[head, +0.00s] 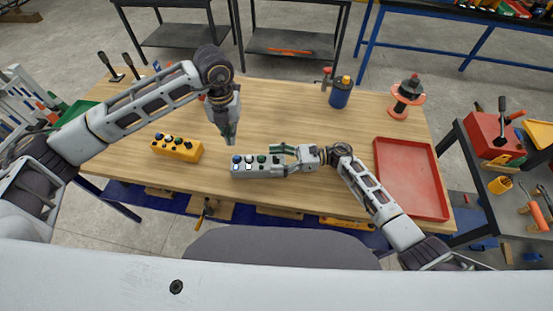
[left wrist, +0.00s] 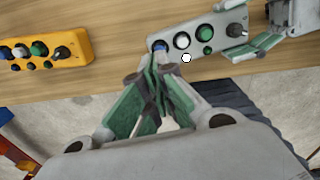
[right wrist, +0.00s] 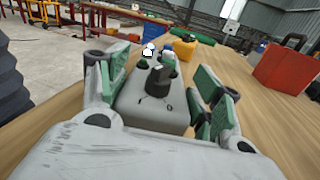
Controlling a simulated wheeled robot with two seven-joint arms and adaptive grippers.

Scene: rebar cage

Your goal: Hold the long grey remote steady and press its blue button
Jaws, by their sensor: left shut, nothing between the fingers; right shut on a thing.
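The long grey remote (head: 257,171) lies on the wooden table, with blue, white and green buttons and a dark knob at its right end. My right gripper (head: 283,160) is shut on its right end; in the right wrist view the fingers (right wrist: 160,100) stand on either side of the remote (right wrist: 152,112). My left gripper (head: 230,141) is shut and empty, pointing down above the remote's left end. In the left wrist view its fingertips (left wrist: 158,66) are near the blue button (left wrist: 160,46) and partly cover it; I cannot tell whether they touch.
A yellow control box (head: 177,149) with similar buttons lies to the left of the remote. A red tray (head: 411,178) is at the table's right. A blue container (head: 340,95) and a red spool (head: 407,97) stand at the back. The table behind the remote is clear.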

